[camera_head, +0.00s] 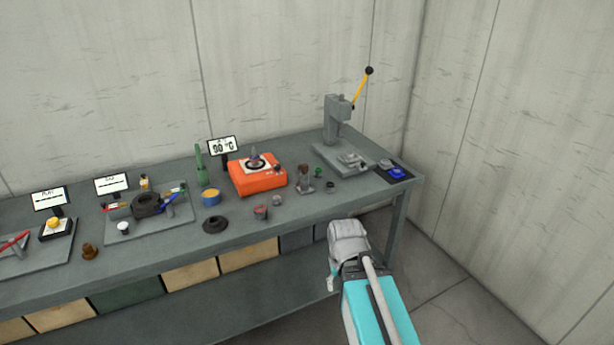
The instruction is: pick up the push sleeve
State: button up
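I cannot tell for certain which part is the push sleeve. Several small parts stand on the grey bench (320,205) near its front right: a short grey cylinder (277,200), a dark ring (330,184) and a brown upright post (304,178) on a dark base. My arm's end is in front of the bench, below its front edge. My gripper (331,284) shows only in small part beside the arm, apart from all the parts. Its fingers are too small and hidden to show whether they are open.
An orange hot plate (258,180) stands behind the parts, with a 90 °C sign (222,146). A grey press (338,125) with a yellow lever is at the back right, beside a dark mat with a blue part (396,169). A black ring (215,225) lies left.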

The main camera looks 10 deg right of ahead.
aim_at(304, 175)
jog(key=u, duration=0.1)
jog(key=i, duration=1)
jog(key=z, duration=0.1)
